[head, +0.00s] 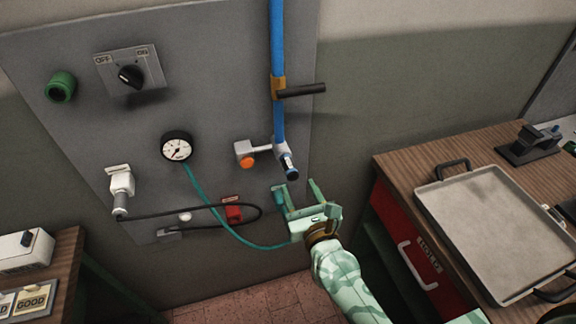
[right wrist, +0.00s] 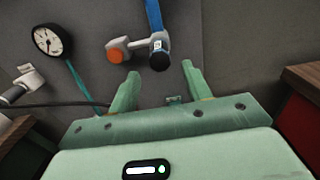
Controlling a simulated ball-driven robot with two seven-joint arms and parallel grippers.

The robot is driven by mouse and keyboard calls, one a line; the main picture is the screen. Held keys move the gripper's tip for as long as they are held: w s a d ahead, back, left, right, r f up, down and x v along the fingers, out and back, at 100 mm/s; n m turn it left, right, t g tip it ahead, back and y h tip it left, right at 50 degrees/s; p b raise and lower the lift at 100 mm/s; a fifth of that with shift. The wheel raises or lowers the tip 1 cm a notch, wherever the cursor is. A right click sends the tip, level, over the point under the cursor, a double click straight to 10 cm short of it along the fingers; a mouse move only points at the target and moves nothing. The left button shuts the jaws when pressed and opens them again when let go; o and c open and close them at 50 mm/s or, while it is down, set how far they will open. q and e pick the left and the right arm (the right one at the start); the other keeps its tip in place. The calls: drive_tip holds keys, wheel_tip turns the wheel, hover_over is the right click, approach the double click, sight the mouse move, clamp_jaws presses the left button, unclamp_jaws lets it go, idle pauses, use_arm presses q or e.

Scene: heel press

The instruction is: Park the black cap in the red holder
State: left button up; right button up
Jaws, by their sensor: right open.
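The black cap (head: 291,173) is on the lower end of the grey fitting at the foot of the blue pipe. In the right wrist view the cap (right wrist: 159,61) is a dark round end just beyond and between the fingertips. The red holder (head: 233,208) is a small red block on the grey wall panel, left of and below the cap, with a dark cable passing by it. My right gripper (head: 299,187) is open and empty just below the cap; its spread fingers also show in the right wrist view (right wrist: 160,70). My left gripper is not in view.
An orange knob (head: 247,162) is on the fitting beside the cap. A teal hose (head: 213,215) hangs from the gauge (head: 177,148) and passes behind my right gripper. A bench with a metal tray (head: 462,185) stands right; another bench (head: 62,262) stands left.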

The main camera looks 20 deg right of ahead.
sight(289, 168)
drive_tip(key=shift+w+a, duration=0.15)
drive_tip(key=shift+w, duration=4.1)
clamp_jaws()
drive_tip(key=shift+s, duration=0.15)
drive_tip(key=shift+s, duration=2.85)
